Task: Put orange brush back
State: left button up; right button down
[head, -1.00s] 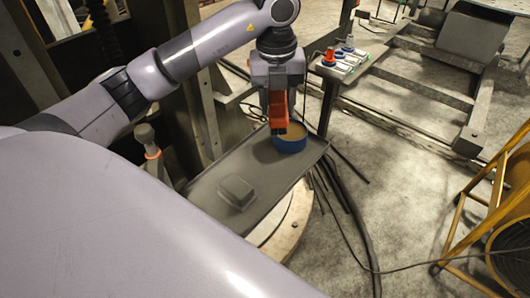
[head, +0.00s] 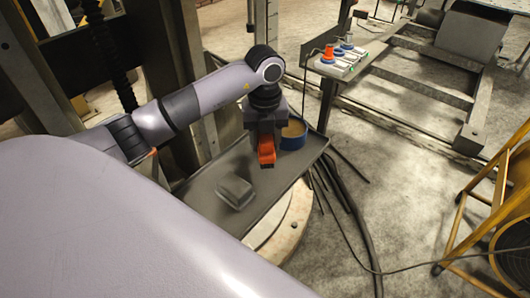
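My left gripper (head: 266,158) points down over the grey tray, just left of a round blue container (head: 293,136) with a tan inside. An orange-red part shows at its end; I cannot tell whether this is only its fingers or also the orange brush. The finger opening is not clear. No separate orange brush can be made out for sure. A small orange-edged thing (head: 154,153) shows at the left, mostly hidden by my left arm. My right gripper is not in view.
A grey block (head: 235,191) lies on the dark grey tray (head: 262,203). Black cables (head: 350,215) run beside the tray. A yellow frame (head: 470,195) stands at the right.

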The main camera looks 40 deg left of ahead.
pick_arm(q)
notch_tip(320, 180, down, 4)
jog(key=shift+f, duration=0.2)
jog(key=o, duration=0.9)
jog(key=shift+r, duration=0.25)
notch_tip(320, 180, up, 12)
jog(key=shift+f, duration=0.2)
jog(key=shift+s, duration=0.1)
